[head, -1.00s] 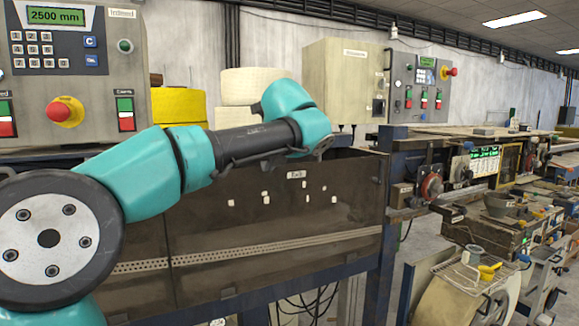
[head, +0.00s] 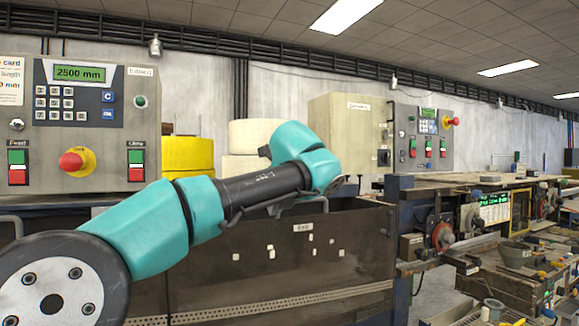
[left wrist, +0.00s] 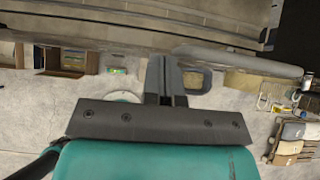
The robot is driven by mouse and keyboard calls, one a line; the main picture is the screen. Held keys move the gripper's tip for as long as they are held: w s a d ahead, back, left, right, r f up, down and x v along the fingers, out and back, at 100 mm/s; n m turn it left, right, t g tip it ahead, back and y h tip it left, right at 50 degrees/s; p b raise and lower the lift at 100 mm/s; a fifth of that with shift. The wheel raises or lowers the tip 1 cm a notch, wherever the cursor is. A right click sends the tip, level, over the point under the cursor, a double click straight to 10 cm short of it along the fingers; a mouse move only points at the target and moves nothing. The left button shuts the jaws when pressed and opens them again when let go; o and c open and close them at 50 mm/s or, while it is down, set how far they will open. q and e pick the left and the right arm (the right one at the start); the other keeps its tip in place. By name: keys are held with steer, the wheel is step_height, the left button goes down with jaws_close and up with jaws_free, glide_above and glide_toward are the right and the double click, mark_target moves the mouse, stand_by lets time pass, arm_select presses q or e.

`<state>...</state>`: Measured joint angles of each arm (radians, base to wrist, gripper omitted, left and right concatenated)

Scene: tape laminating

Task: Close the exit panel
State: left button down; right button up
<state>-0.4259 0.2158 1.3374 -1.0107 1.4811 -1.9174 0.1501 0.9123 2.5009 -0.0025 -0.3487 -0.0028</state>
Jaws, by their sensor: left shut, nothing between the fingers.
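The exit panel (head: 330,262) is a dark brown, worn sheet with a small "Exit" label and several pale patches. It stands upright on the front of the machine in the head view, with a perforated strip low across it. My left arm crosses in front of the panel's upper left. Its wrist end, with the left gripper (head: 328,190), is by the panel's top edge. The fingers are hard to make out there. In the left wrist view, the left gripper (left wrist: 165,72) has its dark fingers together with nothing held. My right gripper is out of sight.
A control box (head: 80,120) with a red emergency button stands at the left. Yellow rolls (head: 188,157) and white rolls (head: 250,135) sit behind the arm. A beige cabinet (head: 342,130) stands behind the wrist. Benches with tools (head: 500,225) fill the right side.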

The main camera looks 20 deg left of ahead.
arm_select(q)
steer(key=v, duration=1.5)
steer(key=shift+f, duration=0.15)
